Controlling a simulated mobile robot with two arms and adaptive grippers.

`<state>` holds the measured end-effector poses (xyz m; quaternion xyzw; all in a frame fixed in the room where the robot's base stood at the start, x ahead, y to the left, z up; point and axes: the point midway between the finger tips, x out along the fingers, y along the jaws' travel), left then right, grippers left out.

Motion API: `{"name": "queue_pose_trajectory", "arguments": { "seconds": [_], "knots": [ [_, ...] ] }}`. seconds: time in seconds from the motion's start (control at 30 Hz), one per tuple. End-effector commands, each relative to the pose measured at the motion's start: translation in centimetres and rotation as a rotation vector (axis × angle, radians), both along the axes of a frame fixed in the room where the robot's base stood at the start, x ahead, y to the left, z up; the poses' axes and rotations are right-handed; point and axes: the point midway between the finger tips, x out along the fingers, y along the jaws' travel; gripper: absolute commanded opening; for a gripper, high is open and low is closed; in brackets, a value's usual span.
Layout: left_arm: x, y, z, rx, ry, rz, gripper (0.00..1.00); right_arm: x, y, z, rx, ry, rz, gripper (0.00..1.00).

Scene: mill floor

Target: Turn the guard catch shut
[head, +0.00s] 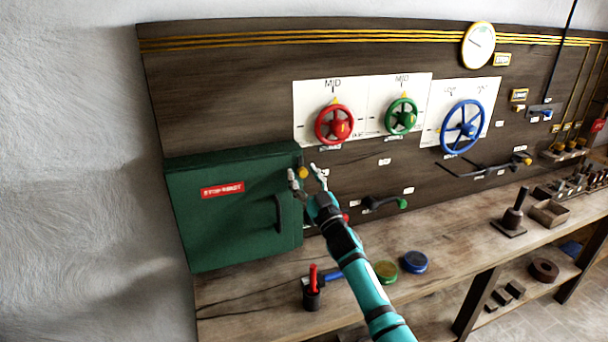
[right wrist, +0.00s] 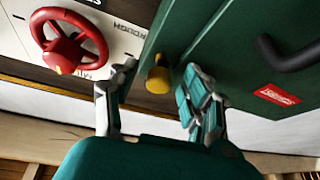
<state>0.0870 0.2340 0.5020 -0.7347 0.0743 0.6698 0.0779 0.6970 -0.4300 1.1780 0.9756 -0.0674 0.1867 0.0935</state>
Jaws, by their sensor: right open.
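The guard is a green box with a closed-looking front (head: 240,235) at the left of the wall board in the head view, with a red label and a dark handle. A yellow knob (head: 302,173), apparently the catch, sits at its upper right edge. In the right wrist view the yellow knob (right wrist: 158,80) lies between the fingers of my right gripper (right wrist: 160,72). My right gripper (head: 305,170) is open, one finger to each side of the knob; I see no clear contact. My left gripper is not in view.
A red wheel (head: 335,125), a green wheel (head: 401,117) and a blue wheel (head: 462,127) are on the board to the right. A green-ended lever (head: 385,203) is right of my arm.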

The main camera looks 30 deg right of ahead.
Motion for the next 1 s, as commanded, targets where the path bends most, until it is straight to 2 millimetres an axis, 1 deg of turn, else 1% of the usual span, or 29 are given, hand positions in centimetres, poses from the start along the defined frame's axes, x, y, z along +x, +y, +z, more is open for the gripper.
{"name": "queue_pose_trajectory", "arguments": {
  "seconds": [0.23,0.27,0.6,0.63,0.87,1.0],
  "knots": [
    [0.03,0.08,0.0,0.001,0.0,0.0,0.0,0.08,0.02,0.03,0.0,-0.001,0.0,0.49],
    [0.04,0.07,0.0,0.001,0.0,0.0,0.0,0.08,0.02,0.03,0.0,-0.001,0.0,0.47],
    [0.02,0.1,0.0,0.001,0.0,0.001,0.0,0.07,0.03,0.01,0.0,0.0,0.001,0.02],
    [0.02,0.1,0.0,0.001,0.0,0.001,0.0,0.06,0.03,0.0,0.0,0.0,0.001,0.0],
    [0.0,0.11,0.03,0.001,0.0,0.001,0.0,0.04,0.01,0.0,-0.011,0.003,0.001,0.0],
    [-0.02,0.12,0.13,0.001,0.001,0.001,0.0,0.04,0.0,0.02,-0.047,0.011,0.001,0.0]
  ]
}}
